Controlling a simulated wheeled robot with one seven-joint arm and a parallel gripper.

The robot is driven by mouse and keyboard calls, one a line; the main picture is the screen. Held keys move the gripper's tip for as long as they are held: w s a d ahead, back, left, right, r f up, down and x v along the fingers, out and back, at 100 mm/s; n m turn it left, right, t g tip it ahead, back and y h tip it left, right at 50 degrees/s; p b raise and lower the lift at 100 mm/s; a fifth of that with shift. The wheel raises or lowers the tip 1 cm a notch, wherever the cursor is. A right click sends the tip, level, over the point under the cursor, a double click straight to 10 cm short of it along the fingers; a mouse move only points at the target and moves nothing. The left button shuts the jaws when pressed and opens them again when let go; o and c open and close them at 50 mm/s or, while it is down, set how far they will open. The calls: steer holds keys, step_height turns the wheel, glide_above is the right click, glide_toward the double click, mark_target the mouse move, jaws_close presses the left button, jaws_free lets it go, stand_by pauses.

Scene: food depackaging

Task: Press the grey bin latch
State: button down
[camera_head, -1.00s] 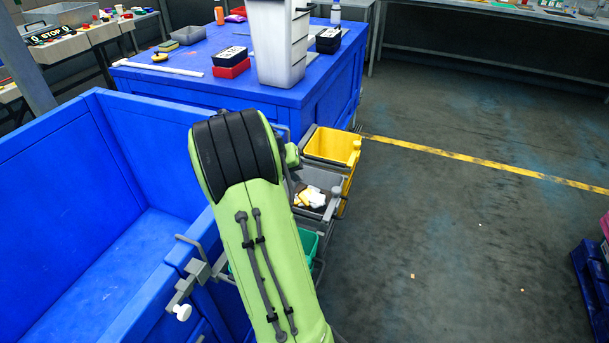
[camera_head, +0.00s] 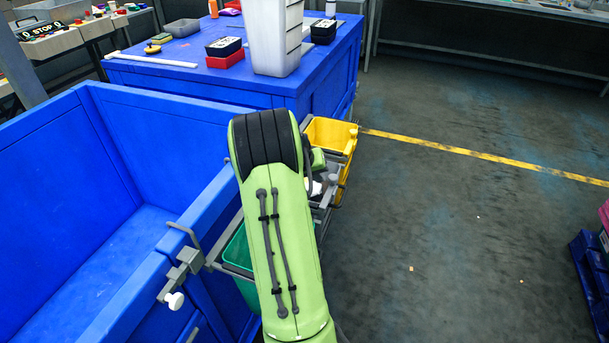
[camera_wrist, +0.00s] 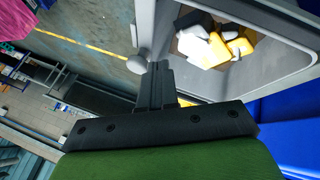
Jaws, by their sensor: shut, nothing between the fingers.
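The grey bin (camera_wrist: 196,91) fills the upper right of the wrist view, with yellow and white pieces (camera_wrist: 215,43) inside. Its latch looks like a round grey knob (camera_wrist: 137,64) on the outside of the rim. My gripper (camera_wrist: 159,72) is shut and empty, its dark fingertips close beside the knob. I cannot tell whether they touch it. In the head view the grey bin (camera_head: 328,183) is mostly hidden behind my green arm, and my gripper is hidden there.
A yellow bin (camera_head: 328,133) hangs beyond the grey one and a green bin (camera_head: 238,252) hangs nearer. A blue crate wall (camera_head: 185,225) stands left of the bins. A blue table (camera_head: 200,85) lies behind. The floor to the right is mostly clear.

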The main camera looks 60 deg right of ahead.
mark_target(334, 179)
steer(key=shift+s+d, duration=0.25)
steer(key=shift+s, duration=0.05)
steer(key=shift+s+d+m+g+p, duration=0.2)
steer(key=shift+s+m+g+p, duration=0.2)
steer(key=shift+m, duration=0.2)
steer(key=m+p, duration=0.1)
steer(key=s+m+g+y+p, duration=0.1)
steer(key=shift+s+d+r+m, duration=0.1)
steer(key=shift+s+d+m, duration=0.05)
steer(key=shift+d+m, duration=0.25)
steer(key=s+a+m+g+y+p, duration=0.3)
steer(key=s+m+y+p, duration=0.2)
steer(key=m, duration=0.9)
steer(key=shift+s+y, duration=1.05)
steer(key=shift+y, duration=0.25)
steer(key=shift+f, duration=0.2)
